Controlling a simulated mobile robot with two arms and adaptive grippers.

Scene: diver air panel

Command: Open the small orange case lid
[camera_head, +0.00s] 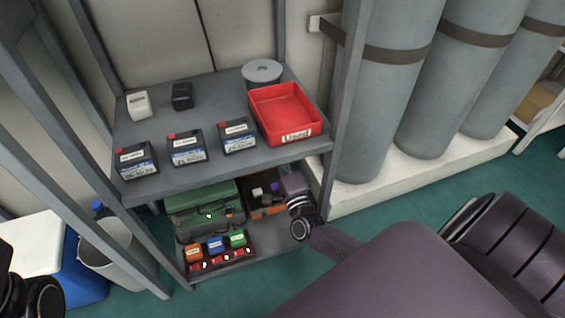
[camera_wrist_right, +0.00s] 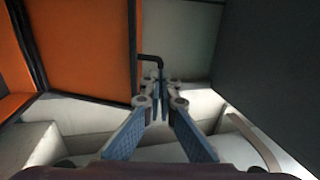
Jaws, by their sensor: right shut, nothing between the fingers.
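The small orange case (camera_head: 266,211) is on the lower shelf, to the right of the green case (camera_head: 201,199). My right arm partly covers it in the head view. Small white, dark and purple shapes show at it there; I cannot tell how its lid stands. In the right wrist view a flat orange panel with black edges (camera_wrist_right: 87,45) fills the upper left, with a dark bent bar at its right edge. My right gripper (camera_wrist_right: 160,78) is shut and empty, its fingertips near that bar; I cannot tell whether they touch. My left gripper's fingers are out of view.
The upper shelf (camera_head: 215,178) hangs over the cases and holds a red bin (camera_head: 283,112) and several battery boxes. A red tray of small coloured boxes (camera_head: 216,245) lies at the lower shelf's front. A shelf post (camera_head: 340,120) and grey cylinders (camera_head: 385,90) stand to the right.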

